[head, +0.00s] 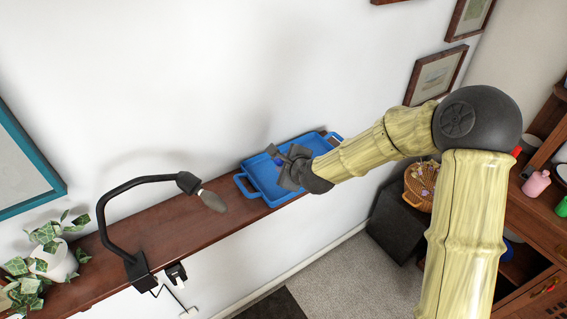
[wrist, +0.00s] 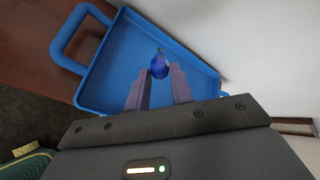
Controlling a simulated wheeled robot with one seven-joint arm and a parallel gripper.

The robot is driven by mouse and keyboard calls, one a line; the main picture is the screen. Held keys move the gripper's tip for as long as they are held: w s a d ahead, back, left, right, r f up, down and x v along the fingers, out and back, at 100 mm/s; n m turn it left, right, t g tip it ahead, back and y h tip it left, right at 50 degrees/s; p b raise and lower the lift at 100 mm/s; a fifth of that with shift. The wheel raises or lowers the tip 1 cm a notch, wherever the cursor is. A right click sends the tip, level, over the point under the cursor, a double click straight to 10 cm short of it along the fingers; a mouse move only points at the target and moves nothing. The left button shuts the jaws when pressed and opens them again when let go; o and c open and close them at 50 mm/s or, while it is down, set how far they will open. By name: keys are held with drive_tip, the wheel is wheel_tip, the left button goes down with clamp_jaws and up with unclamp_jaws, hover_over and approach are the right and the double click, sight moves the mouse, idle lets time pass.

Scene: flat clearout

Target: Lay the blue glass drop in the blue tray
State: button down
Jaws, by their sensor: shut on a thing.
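The blue tray (head: 258,183) lies on the brown wall shelf, a handle at each end. It also fills the middle of the wrist view (wrist: 112,75). My gripper (head: 278,157) is over the tray and shut on the blue glass drop (wrist: 159,66). The drop is small, dark blue and pointed at its upper end in the wrist view. In the wrist view it sits between the tips of my fingers (wrist: 159,80), with the tray floor behind it. I cannot tell whether the drop touches the tray floor.
The narrow shelf (head: 170,238) runs along the white wall. A black lamp (head: 130,195) and a potted ivy (head: 55,262) stand on its left part. A wicker basket (head: 420,190) and a wooden cabinet (head: 540,250) are at the right.

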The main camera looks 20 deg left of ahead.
drive_tip(key=shift+f+b, duration=1.45)
drive_tip(key=shift+f, duration=0.25)
drive_tip(key=c, duration=1.1)
unclamp_jaws()
drive_tip(key=shift+c, duration=0.2)
drive_tip(key=shift+s, duration=0.1)
drive_tip(key=v, duration=1.7)
drive_tip(key=shift+d, duration=0.2)
